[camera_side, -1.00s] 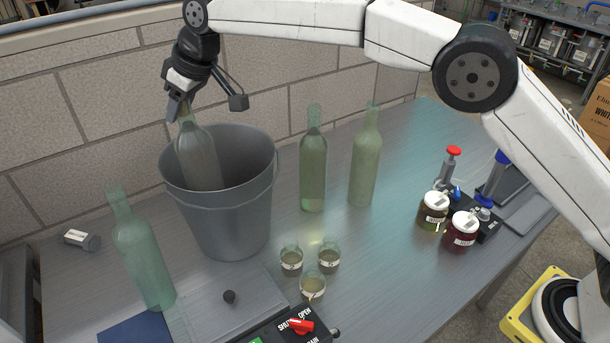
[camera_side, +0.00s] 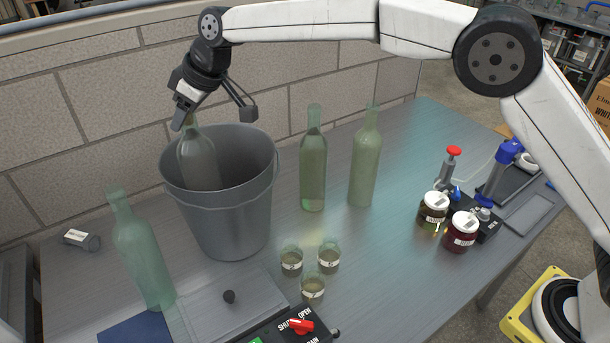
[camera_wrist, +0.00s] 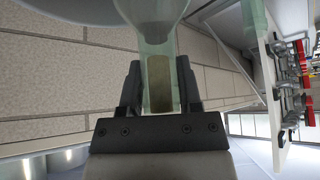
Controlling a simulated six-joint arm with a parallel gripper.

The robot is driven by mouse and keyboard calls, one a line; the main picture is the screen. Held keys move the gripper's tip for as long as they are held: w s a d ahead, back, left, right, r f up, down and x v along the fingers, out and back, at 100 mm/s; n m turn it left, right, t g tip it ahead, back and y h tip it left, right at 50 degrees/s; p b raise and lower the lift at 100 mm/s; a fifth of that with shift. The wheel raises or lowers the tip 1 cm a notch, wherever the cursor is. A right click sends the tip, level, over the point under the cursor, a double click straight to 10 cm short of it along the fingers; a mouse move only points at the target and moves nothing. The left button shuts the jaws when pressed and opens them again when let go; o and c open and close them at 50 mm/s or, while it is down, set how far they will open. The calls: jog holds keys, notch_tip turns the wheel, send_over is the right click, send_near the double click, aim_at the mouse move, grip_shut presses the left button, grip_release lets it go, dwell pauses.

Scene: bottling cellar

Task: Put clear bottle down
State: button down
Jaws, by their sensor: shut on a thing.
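My gripper (camera_side: 184,122) is shut on the neck of the clear bottle (camera_side: 198,162) at the left of the side view. The bottle stands nearly upright inside the grey bucket (camera_side: 230,222), near its left inner wall. Its shoulder and upper body show above the front rim; its lower part is hidden, so I cannot tell whether it touches the bottom. In the wrist view, the bottle's neck (camera_wrist: 158,75) lies between the two dark fingers of my gripper (camera_wrist: 158,90).
A green bottle (camera_side: 142,250) stands left of the bucket; two more, one (camera_side: 313,165) and another (camera_side: 365,160), stand right. Several small glasses (camera_side: 313,287), two lidded jars (camera_side: 462,232) and a switch box (camera_side: 290,330) stand nearby. A block wall (camera_side: 100,110) runs behind.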

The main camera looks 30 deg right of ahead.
aim_at(188, 130)
jog(key=shift+f, duration=1.55)
jog(key=shift+a+f, duration=0.1)
jog(key=shift+f, duration=2.45)
jog(key=shift+c, duration=1.4)
grip_release()
jog(key=shift+f, duration=0.25)
jog(key=shift+r, duration=0.15)
jog(key=v, duration=1.2)
